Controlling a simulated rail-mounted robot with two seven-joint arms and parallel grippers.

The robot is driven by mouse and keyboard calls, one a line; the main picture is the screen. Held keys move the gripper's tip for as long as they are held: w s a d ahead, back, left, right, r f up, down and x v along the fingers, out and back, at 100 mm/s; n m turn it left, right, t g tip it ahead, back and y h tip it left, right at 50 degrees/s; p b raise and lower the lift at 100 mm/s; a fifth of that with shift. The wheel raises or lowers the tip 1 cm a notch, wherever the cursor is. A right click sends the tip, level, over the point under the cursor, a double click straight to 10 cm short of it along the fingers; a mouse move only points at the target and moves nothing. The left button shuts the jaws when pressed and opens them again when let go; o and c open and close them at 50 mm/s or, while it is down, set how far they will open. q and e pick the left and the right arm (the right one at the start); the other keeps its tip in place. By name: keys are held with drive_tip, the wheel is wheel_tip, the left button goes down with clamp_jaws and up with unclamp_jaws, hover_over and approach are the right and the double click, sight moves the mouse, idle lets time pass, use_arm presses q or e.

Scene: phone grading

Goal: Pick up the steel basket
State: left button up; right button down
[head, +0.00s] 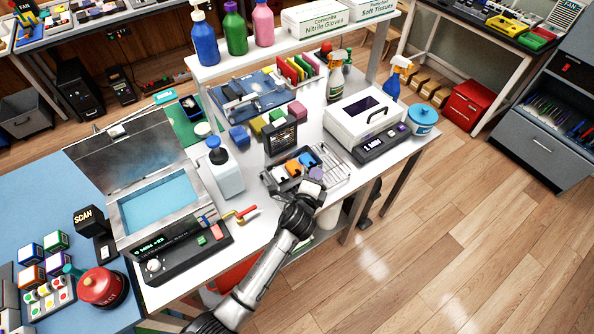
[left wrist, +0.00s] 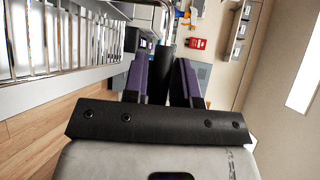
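The steel basket (head: 328,165) is a wire basket on the white bench, right of a dark tray of coloured pieces. Its bright wire side fills the upper left of the left wrist view (left wrist: 68,45). My left gripper (head: 306,196) is at its near end. In the left wrist view, my left gripper's purple-padded fingers (left wrist: 162,75) stand close on both sides of a dark bar (left wrist: 164,62), which looks like the basket's handle grip. The fingers look closed on it. In the head view the arm hides this contact. My right gripper is not in view.
An ultrasonic bath (head: 160,203) and a white pump bottle (head: 226,172) stand left of the basket. A white boxed machine (head: 366,122) and spray bottles stand behind and right. A dark tray (head: 282,176) lies close beside the basket. Open floor is to the right.

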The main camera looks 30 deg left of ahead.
use_arm(q)
clamp_jaws()
drive_tip(key=shift+r, duration=0.15)
